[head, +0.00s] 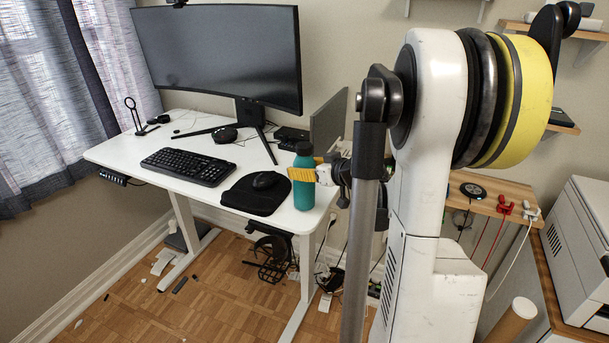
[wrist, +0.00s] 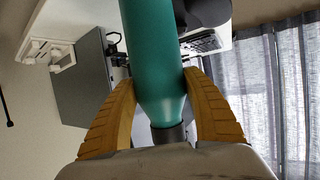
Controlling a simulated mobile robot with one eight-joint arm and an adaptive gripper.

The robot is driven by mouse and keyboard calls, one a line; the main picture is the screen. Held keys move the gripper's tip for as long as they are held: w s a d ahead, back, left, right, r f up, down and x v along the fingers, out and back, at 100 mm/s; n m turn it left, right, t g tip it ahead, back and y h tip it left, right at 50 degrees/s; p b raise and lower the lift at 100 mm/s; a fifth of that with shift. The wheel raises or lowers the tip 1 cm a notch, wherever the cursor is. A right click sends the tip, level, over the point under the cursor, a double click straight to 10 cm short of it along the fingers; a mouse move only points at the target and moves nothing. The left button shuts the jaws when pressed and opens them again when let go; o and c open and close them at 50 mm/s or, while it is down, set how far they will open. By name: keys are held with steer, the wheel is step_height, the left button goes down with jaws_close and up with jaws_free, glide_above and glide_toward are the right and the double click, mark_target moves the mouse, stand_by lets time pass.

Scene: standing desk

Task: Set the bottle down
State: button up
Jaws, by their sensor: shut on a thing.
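The teal bottle (head: 304,192) with a dark cap is upright at the right front corner of the white desk (head: 225,170) in the head view. My gripper (head: 304,174), with yellow fingers, is shut around its upper part. In the wrist view the bottle (wrist: 155,60) lies between the two yellow fingers of my gripper (wrist: 163,110), its dark cap toward the palm. I cannot tell whether the bottle's base touches the desk top.
A black mouse pad (head: 250,198) with a mouse (head: 264,181) lies just left of the bottle, and a keyboard (head: 188,166) farther left. A monitor (head: 220,55) stands behind. The desk's right edge is close to the bottle.

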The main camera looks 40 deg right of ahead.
steer(key=shift+f, duration=0.3)
steer(key=shift+f, duration=0.2)
steer(key=o, duration=1.4)
steer(key=shift+r, duration=0.15)
